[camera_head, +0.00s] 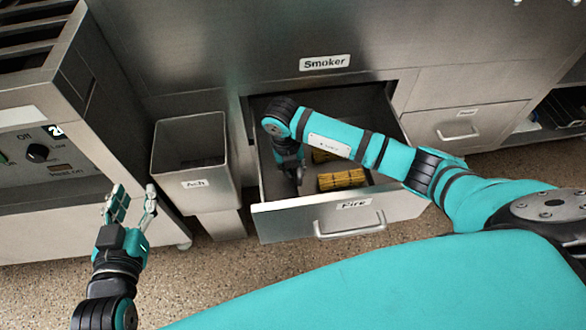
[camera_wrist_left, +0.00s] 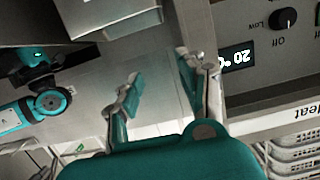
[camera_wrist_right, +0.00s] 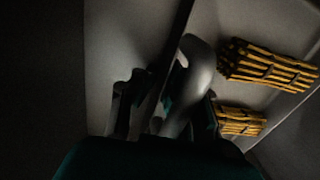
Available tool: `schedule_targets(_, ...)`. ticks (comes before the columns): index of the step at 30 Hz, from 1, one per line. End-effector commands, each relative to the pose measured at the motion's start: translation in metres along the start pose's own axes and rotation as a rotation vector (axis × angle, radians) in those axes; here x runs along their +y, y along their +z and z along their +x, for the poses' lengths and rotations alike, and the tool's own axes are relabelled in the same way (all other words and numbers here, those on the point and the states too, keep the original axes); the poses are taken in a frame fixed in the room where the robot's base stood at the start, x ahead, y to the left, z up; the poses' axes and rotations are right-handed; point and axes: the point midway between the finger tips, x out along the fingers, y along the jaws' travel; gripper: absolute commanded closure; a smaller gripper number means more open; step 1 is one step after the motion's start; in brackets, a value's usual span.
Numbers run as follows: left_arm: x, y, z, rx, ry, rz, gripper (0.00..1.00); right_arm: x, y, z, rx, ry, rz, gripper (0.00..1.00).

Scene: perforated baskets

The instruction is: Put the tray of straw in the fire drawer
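The fire drawer (camera_head: 280,222), labelled "Fire", is pulled open below the "Smoker" sign. Bundles of yellow straw (camera_head: 341,179) lie inside it; two bundles also show in the right wrist view (camera_wrist_right: 268,66). A tray under the straw cannot be clearly made out. My right gripper (camera_head: 298,180) reaches down inside the drawer, left of the straw. In the right wrist view a thin dark edge (camera_wrist_right: 179,45) runs between its fingers; whether they grip it is too dark to tell. My left gripper (camera_head: 134,198) is open and empty, outside the drawer; it also shows in the left wrist view (camera_wrist_left: 160,85).
A metal bin labelled "Ash" (camera_head: 212,197) stands left of the drawer. A heater unit with a dial (camera_head: 36,152) is at the far left. A shut drawer (camera_head: 430,127) is on the right. Speckled floor (camera_head: 210,280) is clear in front.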

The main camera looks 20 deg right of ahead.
Motion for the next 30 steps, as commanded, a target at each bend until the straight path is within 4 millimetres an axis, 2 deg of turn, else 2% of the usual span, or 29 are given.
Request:
schedule_targets(5, 0.001, -0.005, 0.001, 0.027, 0.001, 0.000, 0.60, 0.000, 0.001, 0.002, -0.001, 0.000, 0.000, 1.00)
schedule_targets(9, 0.001, -0.006, 0.001, 0.032, 0.001, 0.000, 0.60, 0.000, 0.000, 0.002, 0.000, 0.000, 0.000, 0.81)
schedule_targets(12, 0.001, -0.006, 0.001, 0.032, 0.001, 0.000, 0.60, 0.000, 0.000, 0.002, 0.000, 0.000, 0.000, 0.71)
schedule_targets(21, 0.001, -0.005, 0.001, 0.024, 0.001, 0.000, 0.60, 0.000, 0.000, 0.000, 0.000, 0.000, 0.000, 0.71)
schedule_targets(26, -0.002, 0.016, -0.004, -0.099, -0.004, 0.000, 0.60, 0.000, 0.001, -0.015, -0.001, 0.001, -0.001, 0.71)
schedule_targets(30, -0.006, 0.044, -0.016, -0.264, -0.014, 0.000, 0.60, 0.000, 0.001, -0.038, -0.003, 0.001, -0.001, 0.71)
